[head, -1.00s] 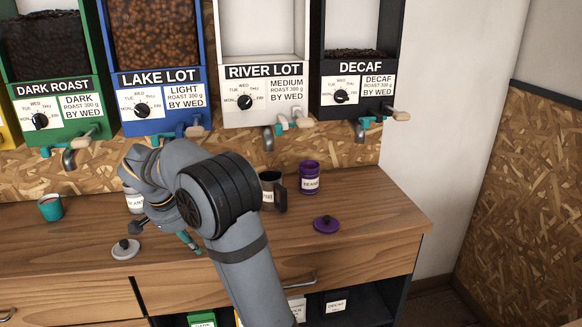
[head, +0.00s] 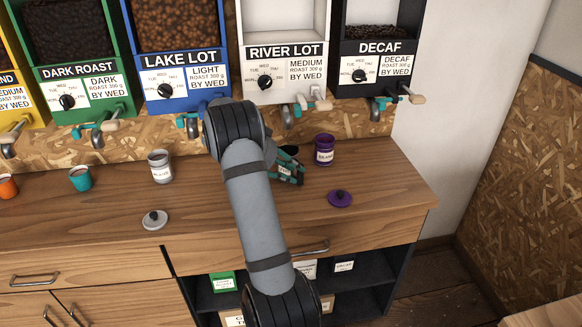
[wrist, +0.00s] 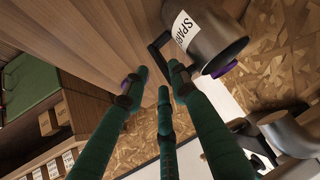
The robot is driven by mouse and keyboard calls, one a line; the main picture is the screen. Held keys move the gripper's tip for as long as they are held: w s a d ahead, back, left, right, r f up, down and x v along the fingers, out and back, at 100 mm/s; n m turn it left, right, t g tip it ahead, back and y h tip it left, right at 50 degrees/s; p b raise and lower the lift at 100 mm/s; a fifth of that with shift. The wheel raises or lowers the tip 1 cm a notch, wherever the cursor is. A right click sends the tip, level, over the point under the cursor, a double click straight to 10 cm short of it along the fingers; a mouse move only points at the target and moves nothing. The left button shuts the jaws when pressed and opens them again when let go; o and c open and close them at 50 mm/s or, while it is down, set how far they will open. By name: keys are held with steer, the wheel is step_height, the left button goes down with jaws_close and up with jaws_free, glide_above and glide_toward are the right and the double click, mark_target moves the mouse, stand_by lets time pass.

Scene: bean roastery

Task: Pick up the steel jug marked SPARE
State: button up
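The steel jug marked SPARE (wrist: 212,38) shows large at the top of the wrist view, its white label and dark handle facing my fingers. My gripper (wrist: 158,80) has its green fingers spread, with nothing held between them. The fingertips are close to the jug's handle; whether one touches it I cannot tell. In the head view my gripper (head: 292,172) is over the counter in front of the jug, which is mostly hidden by my fingers and arm.
A purple canister (head: 324,152) stands just right of the jug, with a purple lid (head: 340,199) in front. A grey canister (head: 160,168), a grey lid (head: 154,220) and a teal cup (head: 81,179) are to the left. Dispenser spouts (head: 287,116) hang above the counter (head: 230,225).

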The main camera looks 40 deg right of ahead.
mark_target(298, 173)
steer(key=p+x, duration=0.2)
steer(key=x, duration=0.2)
steer(key=shift+w+d+f, duration=0.1)
steer(key=shift+d+f, duration=0.05)
steer(key=shift+d, duration=0.25)
steer(key=shift+c, duration=0.4)
jaws_close()
